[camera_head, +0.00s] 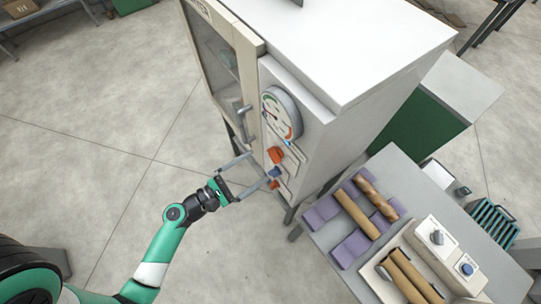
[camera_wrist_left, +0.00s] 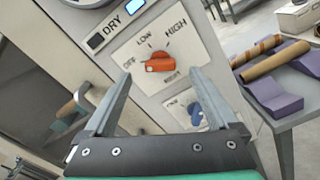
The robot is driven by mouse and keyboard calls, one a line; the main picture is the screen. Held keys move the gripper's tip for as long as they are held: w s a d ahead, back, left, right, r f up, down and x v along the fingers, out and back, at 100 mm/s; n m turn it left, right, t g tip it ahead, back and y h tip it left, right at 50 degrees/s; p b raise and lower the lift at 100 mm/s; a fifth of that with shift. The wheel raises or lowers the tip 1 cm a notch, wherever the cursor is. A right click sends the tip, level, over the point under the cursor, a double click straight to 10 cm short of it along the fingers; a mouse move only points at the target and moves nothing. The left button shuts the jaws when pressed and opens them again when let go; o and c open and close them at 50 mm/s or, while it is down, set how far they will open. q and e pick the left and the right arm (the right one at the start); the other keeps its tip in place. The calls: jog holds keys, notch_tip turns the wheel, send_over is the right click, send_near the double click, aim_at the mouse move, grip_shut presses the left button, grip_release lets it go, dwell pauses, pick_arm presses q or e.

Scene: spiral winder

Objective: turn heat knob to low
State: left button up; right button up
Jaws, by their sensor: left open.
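The orange heat knob (camera_head: 276,154) is on the front panel of the white cabinet, below the round gauge. In the left wrist view the knob (camera_wrist_left: 160,62) sits on a pale plate (camera_wrist_left: 130,50) marked OFF, LOW and HIGH. The knob lies roughly sideways, with a pale mark at its left end, on the OFF side. My left gripper (camera_head: 259,167) is open and empty in front of the panel. In the left wrist view its fingers (camera_wrist_left: 160,78) are spread to either side below the knob, apart from it.
A blue knob (camera_wrist_left: 195,114) is on a lower plate. The cabinet door handle (camera_head: 244,122) is left of the panel. A table (camera_head: 325,240) at the right holds brown rolls (camera_head: 356,214) on purple supports. The floor left of the cabinet is clear.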

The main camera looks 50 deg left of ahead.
aim_at(272, 160)
pick_arm(q)
jog(key=w, duration=0.6)
jog(key=shift+w+d, duration=0.15)
jog(key=shift+d, duration=0.15)
jog(key=c, duration=1.4)
jog(key=shift+o, duration=0.2)
jog(key=m+b, duration=0.1)
jog(key=m, duration=0.1)
jog(key=m+b, duration=0.1)
jog(key=m, duration=0.1)
jog(key=m+b, duration=0.1)
jog(key=m, duration=0.1)
jog(key=shift+d+f, duration=0.2)
jog(key=shift+f, duration=0.05)
jog(key=m+b, duration=0.3)
jog(key=m, duration=0.2)
jog(key=shift+m, duration=0.4)
jog(key=o, duration=1.4)
jog(key=shift+c, duration=0.2)
